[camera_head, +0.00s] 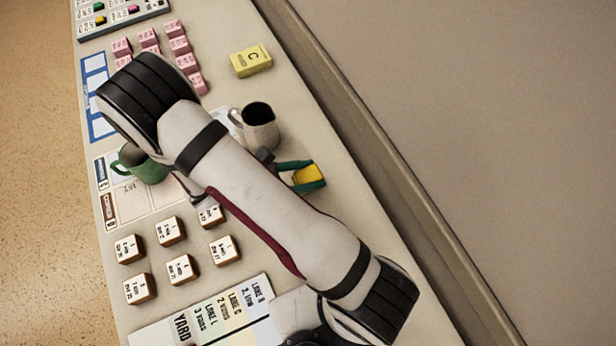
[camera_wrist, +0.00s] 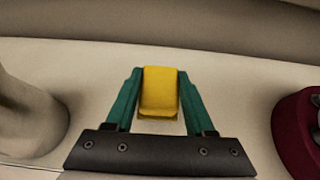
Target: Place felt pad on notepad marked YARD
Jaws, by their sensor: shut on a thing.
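My gripper (camera_head: 309,175) has teal fingers and is shut on a small yellow block (camera_head: 308,174), perhaps the felt pad. In the wrist view the yellow block (camera_wrist: 159,92) sits between both fingers, over or on the pale table; I cannot tell whether it touches. A white sheet marked YARD (camera_head: 182,329) lies at the bottom of the head view, with lane labels beside that word. It is well below and left of my gripper. Its right part is hidden by my arm, and its lower part is cut off by the frame edge.
A cream jug (camera_head: 262,132) stands left of my gripper; a green mug (camera_head: 146,166) is farther left. Several white-topped blocks (camera_head: 181,269) stand above the sheet. Pink blocks (camera_head: 179,45) and a yellow block marked C (camera_head: 251,61) are farther up. A dark red object (camera_wrist: 301,132) is right in the wrist view.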

